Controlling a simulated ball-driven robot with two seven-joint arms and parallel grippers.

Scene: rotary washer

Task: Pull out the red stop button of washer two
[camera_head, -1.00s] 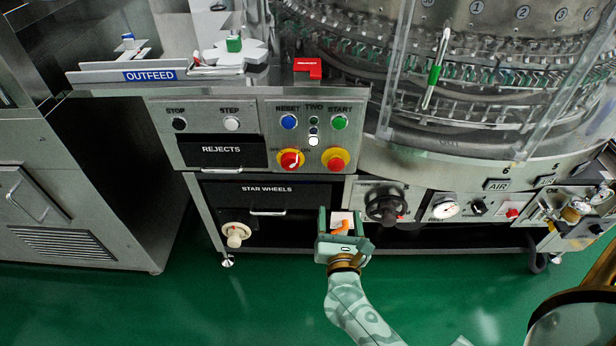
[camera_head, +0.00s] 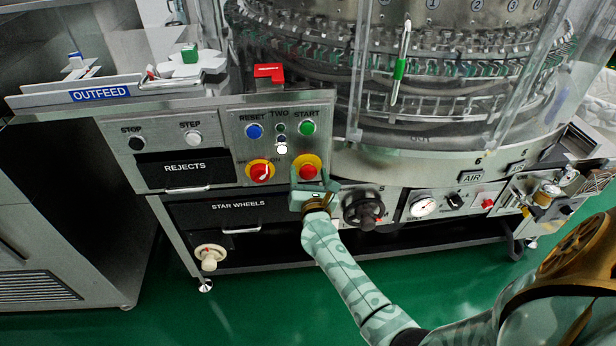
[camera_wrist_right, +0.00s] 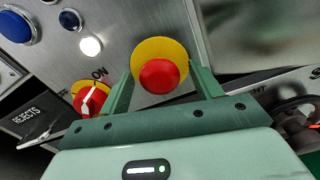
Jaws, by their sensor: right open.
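The red stop button (camera_head: 308,172) sits on a yellow disc on the panel of washer two, below the green START button (camera_head: 308,128). In the right wrist view the red button (camera_wrist_right: 159,77) lies between the two fingers of my right gripper (camera_wrist_right: 162,88), which stand apart on either side of the yellow disc. My right gripper (camera_head: 312,182) is open at the button in the head view; contact cannot be told. My left gripper is not in view.
A red and yellow ON switch (camera_head: 261,172) is just left of the button. A black knob (camera_head: 363,208) and a pressure gauge (camera_head: 424,206) are to the lower right. The REJECTS drawer (camera_head: 185,170) and STAR WHEELS drawer (camera_head: 238,212) are on the left. Green floor (camera_head: 240,300) lies in front.

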